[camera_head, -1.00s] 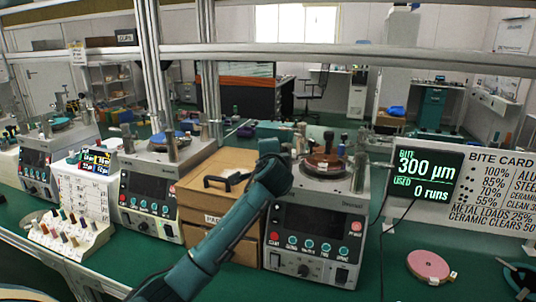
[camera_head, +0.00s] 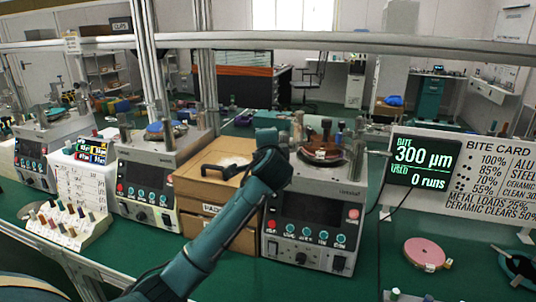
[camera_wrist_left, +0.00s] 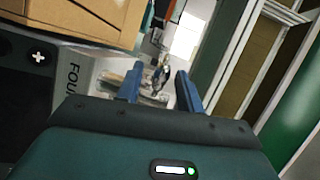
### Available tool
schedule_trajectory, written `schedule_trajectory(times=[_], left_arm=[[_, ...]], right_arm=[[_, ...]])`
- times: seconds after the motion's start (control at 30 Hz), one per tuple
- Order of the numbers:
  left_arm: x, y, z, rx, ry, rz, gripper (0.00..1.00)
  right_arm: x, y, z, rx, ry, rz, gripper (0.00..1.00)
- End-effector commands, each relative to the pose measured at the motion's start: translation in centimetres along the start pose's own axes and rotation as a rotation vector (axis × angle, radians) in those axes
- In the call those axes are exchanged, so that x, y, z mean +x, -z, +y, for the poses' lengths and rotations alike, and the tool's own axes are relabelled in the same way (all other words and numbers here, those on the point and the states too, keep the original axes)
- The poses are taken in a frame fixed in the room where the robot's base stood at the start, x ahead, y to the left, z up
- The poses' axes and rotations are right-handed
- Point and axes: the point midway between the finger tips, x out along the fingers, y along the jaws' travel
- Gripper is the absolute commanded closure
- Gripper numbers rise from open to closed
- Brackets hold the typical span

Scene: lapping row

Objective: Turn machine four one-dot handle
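A lapping machine (camera_head: 315,207) with a dark screen, a red button and several teal buttons stands right of centre. A brown disc (camera_head: 320,156) on its top carries dark upright handles (camera_head: 326,130); their dots are too small to read. In the left wrist view a panel marked FOUR (camera_wrist_left: 73,85) shows at left. My left arm reaches up across the machine's left front corner in the head view; its fingers are hidden there. In the left wrist view my left gripper (camera_wrist_left: 158,76) is open, with small blurred metal parts between and beyond its blue fingers. My right gripper is not in view.
Wooden boxes (camera_head: 215,183) stand close left of the machine, then another machine (camera_head: 143,190) and a white rack of pegs (camera_head: 68,222). A bite display (camera_head: 425,162) is at right, above a pink disc (camera_head: 427,253). A metal rail (camera_head: 290,40) crosses above the bench.

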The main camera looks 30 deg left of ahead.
Motion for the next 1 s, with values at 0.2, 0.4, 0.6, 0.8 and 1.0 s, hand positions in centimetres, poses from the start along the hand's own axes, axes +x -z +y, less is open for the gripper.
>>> schedule_trajectory(times=[0.2,0.4,0.6,0.8,1.0], left_arm=[[-5.1,0.1,0.2,-0.002,0.001,0.004,0.63],[-8.7,0.1,0.1,-0.001,0.0,0.003,0.63],[-10.2,0.0,0.1,0.0,-0.001,0.001,0.63],[-10.3,0.0,0.0,0.0,-0.001,0.0,0.63],[-10.3,0.0,0.0,0.0,-0.001,0.0,0.63]], right_arm=[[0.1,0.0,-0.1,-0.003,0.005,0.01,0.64],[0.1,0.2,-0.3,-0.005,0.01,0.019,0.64],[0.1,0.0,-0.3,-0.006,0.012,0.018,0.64],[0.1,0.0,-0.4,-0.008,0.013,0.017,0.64],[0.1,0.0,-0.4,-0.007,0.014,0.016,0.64]])
